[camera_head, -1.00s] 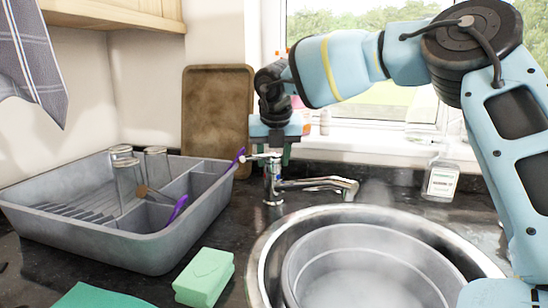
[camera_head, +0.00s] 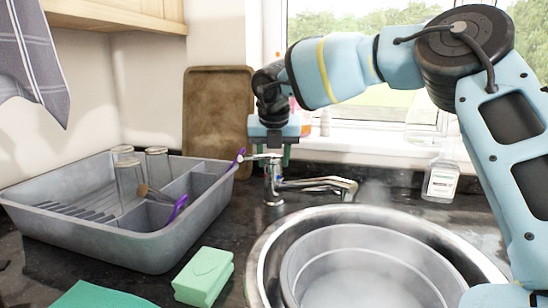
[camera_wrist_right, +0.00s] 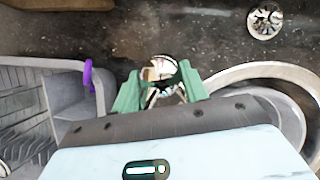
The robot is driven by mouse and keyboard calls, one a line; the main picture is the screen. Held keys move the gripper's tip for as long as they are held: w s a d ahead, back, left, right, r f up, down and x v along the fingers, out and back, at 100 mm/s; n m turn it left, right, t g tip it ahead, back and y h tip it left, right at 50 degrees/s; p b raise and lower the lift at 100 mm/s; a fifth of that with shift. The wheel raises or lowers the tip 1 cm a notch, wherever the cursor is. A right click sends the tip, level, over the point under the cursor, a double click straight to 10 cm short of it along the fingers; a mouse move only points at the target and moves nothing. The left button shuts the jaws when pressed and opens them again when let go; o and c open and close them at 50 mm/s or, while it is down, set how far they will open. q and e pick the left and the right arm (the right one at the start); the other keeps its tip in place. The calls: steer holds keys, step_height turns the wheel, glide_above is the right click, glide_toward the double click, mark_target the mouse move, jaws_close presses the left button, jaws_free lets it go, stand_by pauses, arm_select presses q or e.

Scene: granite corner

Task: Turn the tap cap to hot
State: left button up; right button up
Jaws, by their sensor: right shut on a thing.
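The chrome tap (camera_head: 275,185) stands behind the sink, with its spout (camera_head: 330,184) reaching right over the basin. Its cap and lever (camera_head: 262,157) are at the top, just below my right gripper (camera_head: 272,150). In the right wrist view the tap cap (camera_wrist_right: 160,70) shows between the two green fingers of my right gripper (camera_wrist_right: 160,92). The gripper points down and is shut on the cap; the exact contact is partly hidden. My left gripper is not in view.
A grey dish rack (camera_head: 150,238) with glasses and purple-handled brushes stands to the left. A round sink (camera_head: 262,262) holds a steaming grey basin (camera_head: 300,245). A green sponge (camera_head: 203,276) lies in front, and a bottle (camera_head: 441,181) stands back right. A brown board (camera_head: 215,110) leans behind.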

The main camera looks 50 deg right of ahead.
steer(key=shift+s+a+f, duration=0.1)
steer(key=shift+s+f, duration=0.05)
steer(key=shift+f, duration=0.2)
stand_by(0.3)
steer(key=o, duration=1.4)
steer(key=shift+r, duration=0.15)
steer(key=shift+r, duration=0.1)
steer(key=v, duration=0.7)
steer(key=shift+r+p, duration=0.3)
steer(key=shift+r, duration=0.1)
steer(key=shift+c, duration=0.4)
